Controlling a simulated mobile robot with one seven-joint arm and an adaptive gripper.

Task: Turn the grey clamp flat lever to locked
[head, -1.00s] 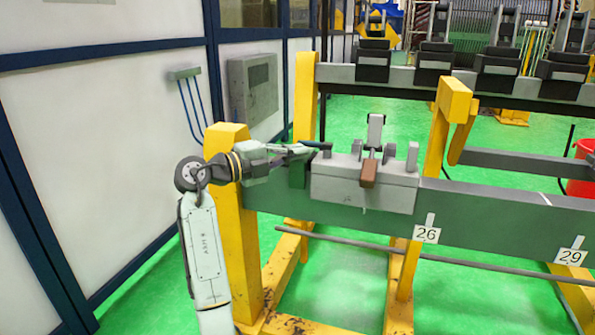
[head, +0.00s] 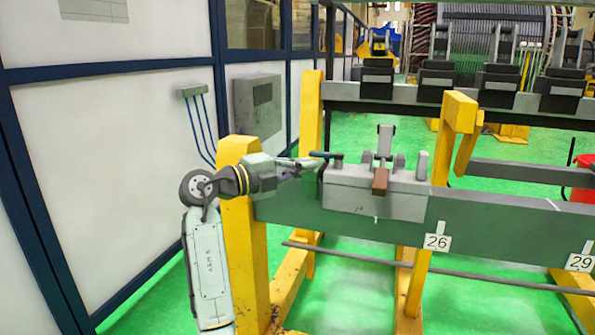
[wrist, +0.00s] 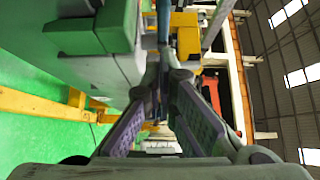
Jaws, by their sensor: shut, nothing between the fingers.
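The grey clamp (head: 350,197) is a block on the green-grey beam. Its flat lever (head: 327,155) is a dark bar on a short post at the block's left end, lying level and pointing left. My gripper (head: 318,164) is shut and empty, at the block's left end close beside or below the lever; I cannot tell whether they touch. In the wrist view my gripper (wrist: 163,62) has its purple-padded fingers meeting at the tips, with a grey block face close to their left. The lever is not clearly visible there.
A brown-handled upright lever (head: 380,181) and a grey post (head: 421,165) stand on the same block. Yellow posts (head: 453,130) rise at both sides. A rear rail (head: 415,97) carries several dark clamps. A white panelled wall (head: 110,150) is at left.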

